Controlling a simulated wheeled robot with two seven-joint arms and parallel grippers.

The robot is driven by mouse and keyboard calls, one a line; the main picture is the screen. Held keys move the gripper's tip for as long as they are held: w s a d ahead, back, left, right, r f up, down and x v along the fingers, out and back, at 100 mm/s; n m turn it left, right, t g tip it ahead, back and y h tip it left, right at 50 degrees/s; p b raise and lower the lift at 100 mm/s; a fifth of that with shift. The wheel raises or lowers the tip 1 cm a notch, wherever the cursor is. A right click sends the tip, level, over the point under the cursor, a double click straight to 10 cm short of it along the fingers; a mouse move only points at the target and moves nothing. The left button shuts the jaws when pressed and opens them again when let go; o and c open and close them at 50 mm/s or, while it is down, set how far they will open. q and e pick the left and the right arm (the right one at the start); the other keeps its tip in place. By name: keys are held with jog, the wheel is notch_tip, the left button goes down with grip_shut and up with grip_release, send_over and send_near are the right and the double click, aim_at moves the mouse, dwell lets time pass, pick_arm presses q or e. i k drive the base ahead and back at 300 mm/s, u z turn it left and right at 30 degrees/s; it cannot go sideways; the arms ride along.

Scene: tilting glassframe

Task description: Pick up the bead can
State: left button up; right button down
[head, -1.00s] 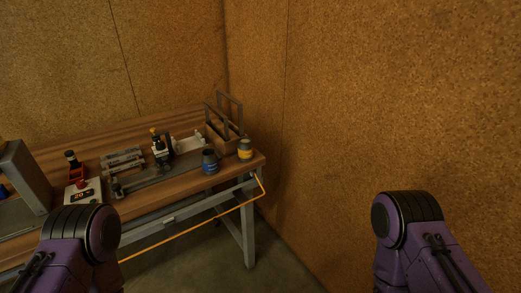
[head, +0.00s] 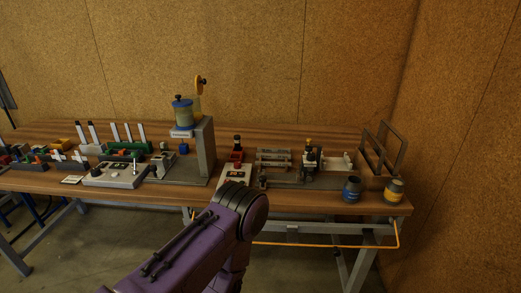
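Two small cans stand near the front right corner of the wooden workbench (head: 300,204) in the head view. One is a blue can (head: 351,190) with a dark top. The other is a grey can with a yellow band (head: 394,191), just to its right. No label can be read, so I cannot tell which is the bead can. Both stand upright and apart from each other. A purple link of my arm reaches up at the bottom middle, in front of the bench. Neither gripper shows.
A wooden holder with grey frames (head: 382,152) stands behind the cans. A grey stand with a blue-capped dispenser (head: 184,113) is mid-bench, with fixtures on both sides. An orange cable (head: 330,246) hangs along the front edge. A cork wall (head: 455,150) closes off the right.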

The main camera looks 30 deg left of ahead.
aim_at(394, 190)
jog(key=u, duration=0.05)
jog(key=k, duration=0.35)
jog(key=u, duration=1)
jog(key=i, duration=1.05)
jog(key=z, duration=0.4)
